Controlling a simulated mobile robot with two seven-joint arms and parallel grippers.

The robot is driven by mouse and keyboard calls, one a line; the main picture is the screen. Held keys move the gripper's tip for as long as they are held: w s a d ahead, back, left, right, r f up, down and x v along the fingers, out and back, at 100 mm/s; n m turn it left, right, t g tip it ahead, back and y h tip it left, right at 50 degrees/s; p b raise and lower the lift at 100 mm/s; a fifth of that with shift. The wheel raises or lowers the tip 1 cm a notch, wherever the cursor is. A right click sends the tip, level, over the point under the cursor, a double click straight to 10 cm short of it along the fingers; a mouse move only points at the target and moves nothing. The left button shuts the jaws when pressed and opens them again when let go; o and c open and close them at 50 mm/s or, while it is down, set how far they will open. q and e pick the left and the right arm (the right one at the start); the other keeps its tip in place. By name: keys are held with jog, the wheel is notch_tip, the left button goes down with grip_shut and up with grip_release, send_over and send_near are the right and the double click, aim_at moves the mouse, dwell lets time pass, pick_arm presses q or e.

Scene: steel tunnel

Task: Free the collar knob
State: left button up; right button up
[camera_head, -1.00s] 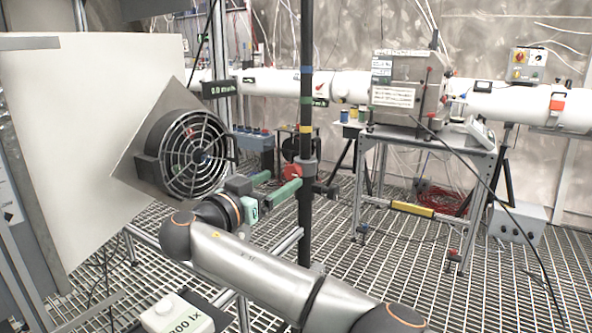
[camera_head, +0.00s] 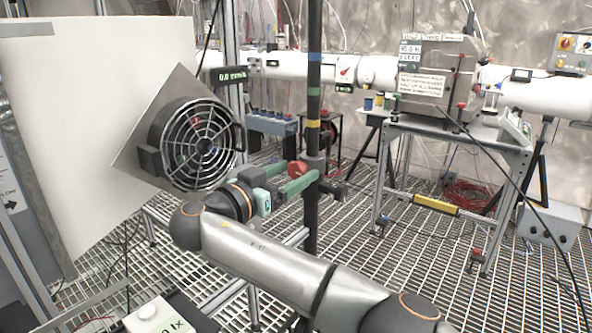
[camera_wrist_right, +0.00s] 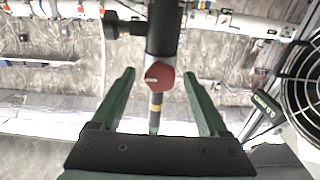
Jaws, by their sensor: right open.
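A dark collar (camera_head: 313,163) sits on an upright black pole (camera_head: 313,215) with blue, green and yellow bands. Its red knob (camera_head: 297,168) faces my right gripper (camera_head: 295,178). The gripper's green fingers are open and reach toward the collar. In the right wrist view, the red knob (camera_wrist_right: 160,78) lies between the spread fingers, with a visible gap on each side. A black side handle (camera_wrist_right: 123,26) sticks out from the collar to the left there. I cannot tell whether a fingertip touches the pole. My left gripper is not in view.
A caged fan (camera_head: 203,147) on a tilted plate stands left of my gripper, close to the forearm. A white panel (camera_head: 70,110) is behind it. A steel bench (camera_head: 455,133) with an instrument box stands at right. The floor (camera_head: 400,270) is open grating.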

grip_shut()
dwell(0.8)
